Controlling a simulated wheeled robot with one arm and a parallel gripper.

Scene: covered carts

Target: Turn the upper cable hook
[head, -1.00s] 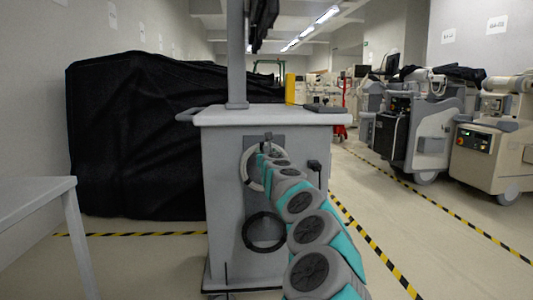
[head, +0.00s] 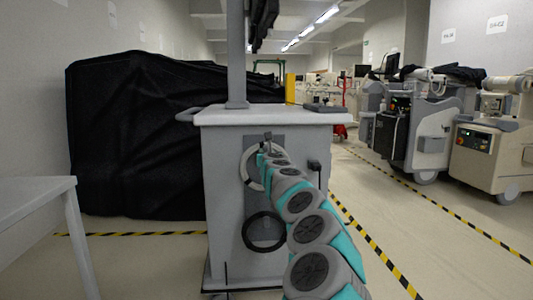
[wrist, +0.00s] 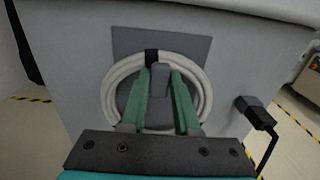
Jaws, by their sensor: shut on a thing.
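The upper cable hook (wrist: 159,82) is a grey upright piece on the cart's dark plate, in the middle of a coiled pale cable (wrist: 108,92). In the wrist view the green fingers of my gripper (wrist: 160,76) stand on both sides of the hook and are shut on it. A black band (wrist: 151,56) crosses the top of the coil just above. In the head view the pale cable (head: 246,166) shows left of my gripper (head: 263,158). My arm hides most of the hook there.
The grey cart (head: 222,190) fills the centre. A black cable coil (head: 248,240) hangs lower on it. A black plug with a cord (wrist: 256,115) sits right of the coil. A covered bulk (head: 130,140) stands left, a table (head: 35,205) front left, other carts (head: 415,135) right.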

